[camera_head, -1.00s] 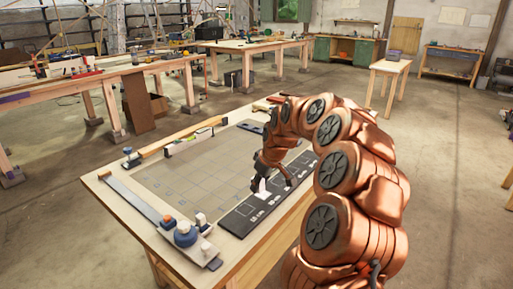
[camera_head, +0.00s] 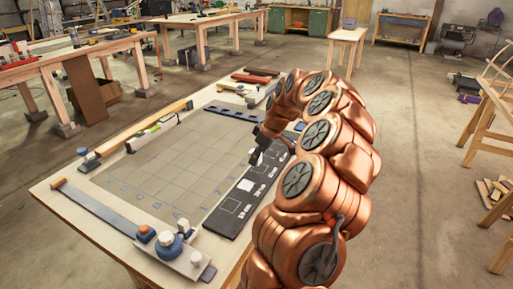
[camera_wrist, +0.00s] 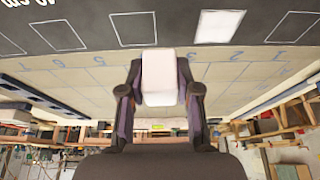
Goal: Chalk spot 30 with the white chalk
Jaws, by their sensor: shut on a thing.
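My gripper (camera_head: 257,153) is above the right side of the bench. In the wrist view my gripper (camera_wrist: 160,90) is shut on the white chalk (camera_wrist: 159,72), a pale block between the two fingers. The chalk is hidden or too small to tell in the head view. A dark strip (camera_head: 225,220) with a row of outlined squares and white labels lies along the board's edge. One square is filled white (camera_head: 247,184); it also shows in the wrist view (camera_wrist: 219,26), while its neighbours are outlines. The labels are too small to read surely.
A brown gridded board (camera_head: 165,175) with blue numbers lies on the bench (camera_head: 62,205). A metal ruler (camera_head: 105,213) with blue and white knobs lies at the near left. A level (camera_head: 152,134) and wooden strips edge the far side. The grid is clear.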

